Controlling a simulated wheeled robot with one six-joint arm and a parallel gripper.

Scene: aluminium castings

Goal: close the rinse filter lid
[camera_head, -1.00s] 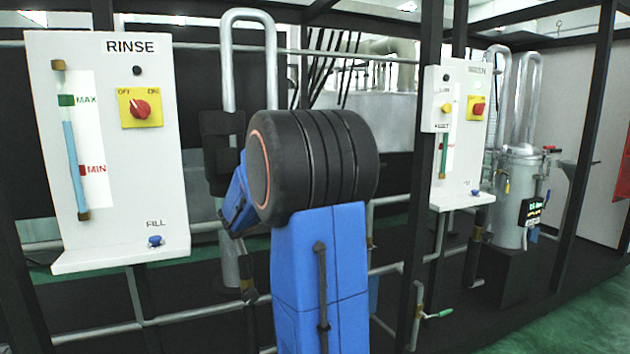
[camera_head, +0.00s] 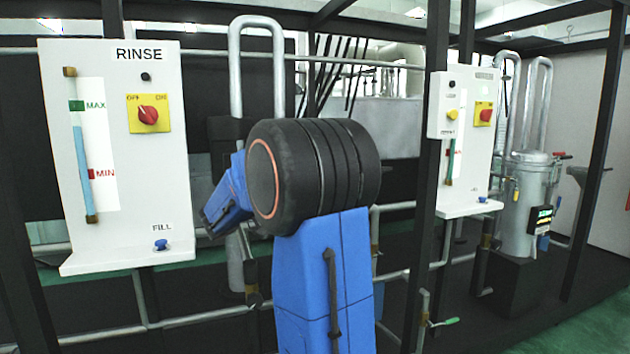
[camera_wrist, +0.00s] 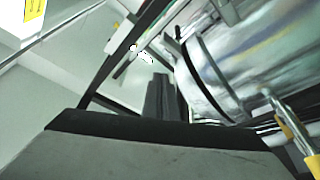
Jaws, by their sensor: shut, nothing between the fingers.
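A shiny metal vessel (camera_wrist: 240,50) fills the upper right of the wrist view, close to my gripper, with a dark curved rim or band (camera_wrist: 212,75) on it. I cannot tell which part is the rinse filter lid or how far it is open. A yellow-handled fitting (camera_wrist: 296,138) is at the vessel's lower right. My gripper (camera_wrist: 160,95) shows as dark fingers, shut and empty, left of the vessel; I cannot tell whether it touches. In the head view my blue and black arm hides the gripper and whatever stands behind it.
The RINSE panel (camera_head: 118,150) is at the left in the head view. A second panel (camera_head: 465,140) and a grey canister (camera_head: 527,205) with a closed-looking top stand at the right. A dark frame post (camera_head: 425,240) stands right of my arm. Pipes run low along the frame.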

